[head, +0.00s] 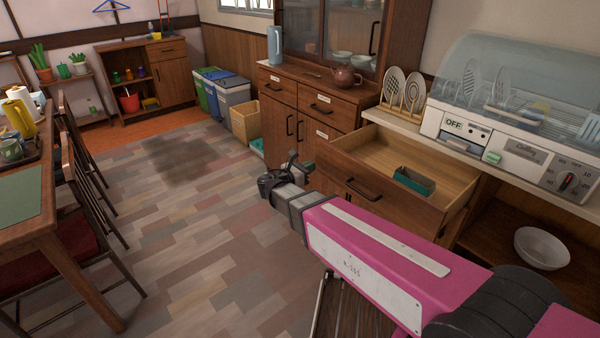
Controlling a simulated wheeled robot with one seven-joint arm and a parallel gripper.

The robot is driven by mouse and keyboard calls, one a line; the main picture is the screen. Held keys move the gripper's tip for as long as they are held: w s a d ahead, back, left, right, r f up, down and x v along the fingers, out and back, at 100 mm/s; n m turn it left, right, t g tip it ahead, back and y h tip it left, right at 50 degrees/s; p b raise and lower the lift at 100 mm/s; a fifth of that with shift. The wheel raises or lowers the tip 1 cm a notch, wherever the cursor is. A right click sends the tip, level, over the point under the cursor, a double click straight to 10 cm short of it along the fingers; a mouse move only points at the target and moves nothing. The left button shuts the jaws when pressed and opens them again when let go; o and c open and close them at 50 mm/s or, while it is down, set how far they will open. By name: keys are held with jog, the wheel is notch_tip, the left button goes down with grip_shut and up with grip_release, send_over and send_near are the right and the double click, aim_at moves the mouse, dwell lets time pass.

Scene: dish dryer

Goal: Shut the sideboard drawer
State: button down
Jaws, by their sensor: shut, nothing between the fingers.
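A green box (414,181) lies inside the open drawer. My gripper (270,180), at the end of my pink arm, is shut and empty. In the picture it is to the left of the drawer front, over the floor, and appears apart from the drawer. My arm hides the lower part of the drawer front and what is below it.
A white bowl (542,247) sits on the open shelf to the right. A cabinet (310,115) with a teapot (346,77) stands behind.

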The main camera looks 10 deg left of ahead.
aim_at(325, 159)
jog(key=shift+x, duration=2.65)
jog(key=x, duration=2.7)
jog(key=shift+w+d, duration=0.15)
jog(key=shift+w+d+r, duration=0.1)
jog(key=shift+w+d, duration=0.05)
jog(key=shift+w, duration=0.1)
jog(key=shift+w, duration=0.1)
